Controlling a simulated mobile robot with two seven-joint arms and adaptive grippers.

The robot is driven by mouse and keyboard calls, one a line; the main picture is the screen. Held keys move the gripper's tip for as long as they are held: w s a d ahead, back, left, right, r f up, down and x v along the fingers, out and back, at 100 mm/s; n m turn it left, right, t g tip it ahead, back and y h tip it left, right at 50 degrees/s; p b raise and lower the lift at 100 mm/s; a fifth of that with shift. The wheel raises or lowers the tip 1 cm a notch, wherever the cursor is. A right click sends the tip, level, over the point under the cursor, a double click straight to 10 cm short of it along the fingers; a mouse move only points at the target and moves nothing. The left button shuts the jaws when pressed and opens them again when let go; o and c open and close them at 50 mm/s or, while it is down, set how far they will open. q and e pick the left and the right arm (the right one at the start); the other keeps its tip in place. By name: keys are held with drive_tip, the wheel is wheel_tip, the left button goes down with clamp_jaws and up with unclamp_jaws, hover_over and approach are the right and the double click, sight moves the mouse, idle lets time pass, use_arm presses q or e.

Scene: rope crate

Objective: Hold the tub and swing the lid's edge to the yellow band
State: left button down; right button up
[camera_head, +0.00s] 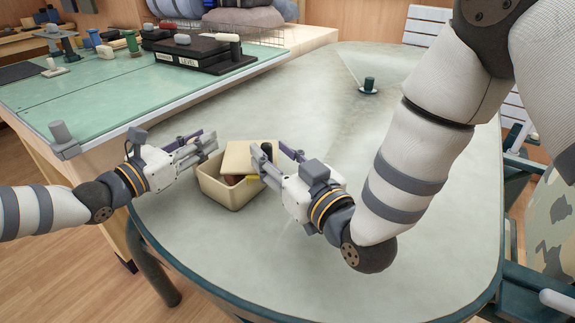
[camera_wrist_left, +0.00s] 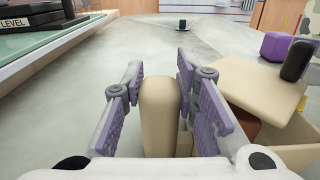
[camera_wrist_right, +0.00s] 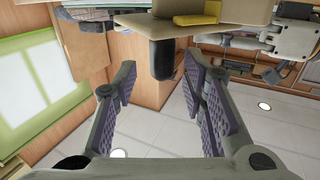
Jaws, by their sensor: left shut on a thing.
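The beige tub (camera_head: 228,194) stands on the table with brownish contents showing inside. Its beige lid (camera_head: 247,156) is tilted over the far side of the opening; it also shows in the left wrist view (camera_wrist_left: 265,92). A yellow band (camera_head: 252,179) shows at the tub's right side and in the right wrist view (camera_wrist_right: 197,19). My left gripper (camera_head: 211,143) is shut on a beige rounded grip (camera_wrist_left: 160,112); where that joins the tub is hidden. My right gripper (camera_wrist_right: 160,72) is open, with a dark rounded tab (camera_wrist_right: 162,62) between its fingertips.
A small dark green peg on a base (camera_head: 369,86) stands farther back on the table (camera_head: 400,250). A green-topped bench (camera_head: 110,95) with a black box marked LEVEL (camera_head: 195,53) lies at the left.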

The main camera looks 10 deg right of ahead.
use_arm(q)
drive_tip(key=shift+a+f, duration=0.1)
drive_tip(key=shift+f, duration=0.05)
use_arm(e)
drive_tip(key=v, duration=0.9)
use_arm(q)
drive_tip(key=c, duration=1.2)
unclamp_jaws()
drive_tip(key=v, duration=1.2)
